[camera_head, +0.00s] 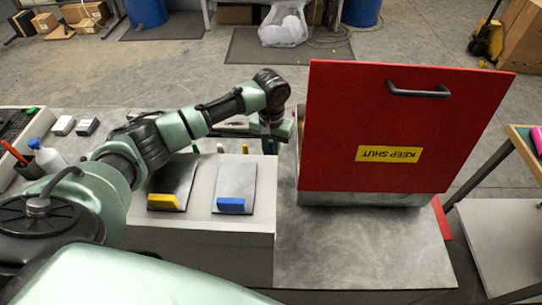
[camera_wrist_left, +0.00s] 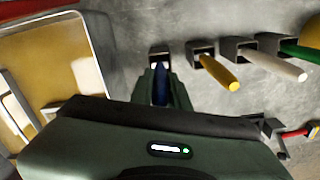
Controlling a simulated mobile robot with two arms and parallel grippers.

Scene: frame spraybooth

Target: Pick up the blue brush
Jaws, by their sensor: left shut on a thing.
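My left gripper (camera_wrist_left: 162,82) is shut on the blue brush (camera_wrist_left: 160,88), whose blue handle shows as a narrow strip between the fingers. A small dark holder (camera_wrist_left: 160,51) sits just beyond the fingertips; I cannot tell whether the brush is still in it. In the head view my left gripper (camera_head: 271,138) is at the back of the grey bench, just left of the red panel, and the blue brush is hidden there. Beside it stand the yellow brush (camera_wrist_left: 222,73), the white brush (camera_wrist_left: 283,68) and the green brush (camera_wrist_left: 301,51). My right gripper is out of view.
A tall red panel marked KEEP SHUT (camera_head: 405,125) stands close to the right of the left gripper. Two grey plates with a yellow block (camera_head: 163,201) and a blue block (camera_head: 231,205) lie on the bench in front.

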